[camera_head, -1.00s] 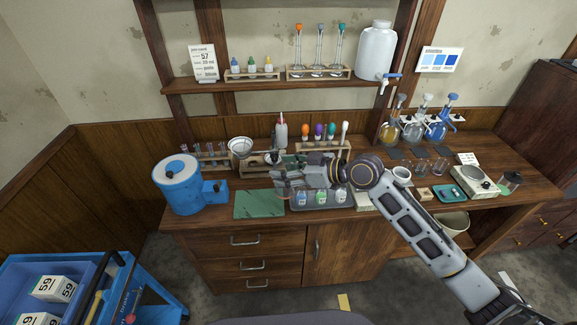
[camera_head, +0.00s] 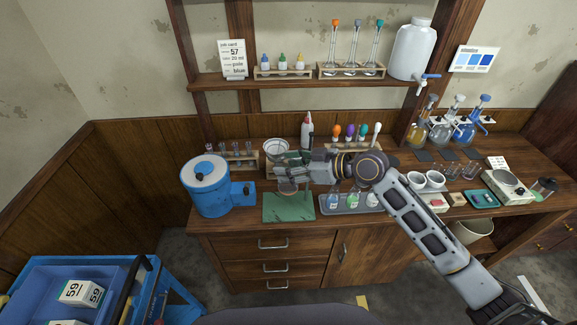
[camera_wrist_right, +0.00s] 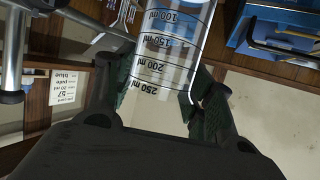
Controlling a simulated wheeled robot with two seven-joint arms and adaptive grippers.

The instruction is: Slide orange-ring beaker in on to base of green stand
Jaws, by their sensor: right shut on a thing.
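My right gripper (camera_head: 289,181) is shut on a clear glass beaker (camera_wrist_right: 168,50) and holds it over the green mat (camera_head: 289,208). In the right wrist view the beaker has black marks from 100 to 250 ml, with a dark finger pad on either side. An orange ring cannot be made out there. In the head view the beaker (camera_head: 288,189) is small and partly covered by the gripper. A dark green shape (camera_head: 292,158), possibly the green stand, shows behind the gripper; its base is hidden. My left gripper is not in view.
A blue tank (camera_head: 207,185) stands left of the mat. A tray of small bottles (camera_head: 350,203) lies to its right. The mat's front part is clear.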

